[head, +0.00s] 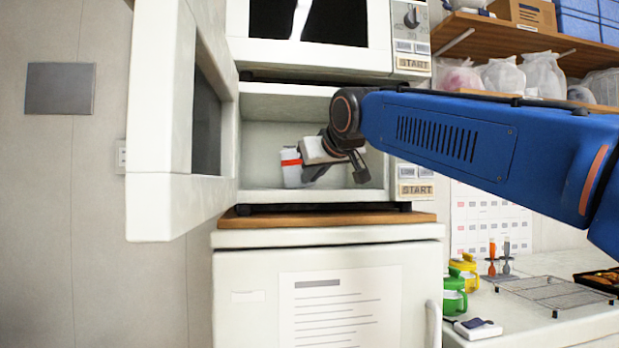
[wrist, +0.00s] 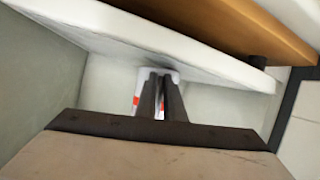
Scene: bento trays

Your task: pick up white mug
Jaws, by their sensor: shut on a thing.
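The white mug (head: 291,170) has a red band. It stands upright inside the open lower microwave (head: 262,135), left of the middle. My gripper (head: 312,172) reaches into the microwave from the right, its fingers at the mug's right side. In the wrist view my gripper's fingers (wrist: 162,90) are close together, and the mug (wrist: 139,100) shows behind and beside them. My gripper is shut on the mug, seemingly at its handle, but the fingers hide the exact grip.
The microwave door (head: 160,120) stands open on the left. A second microwave (head: 300,56) is stacked above. The microwave's walls closely surround my gripper.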

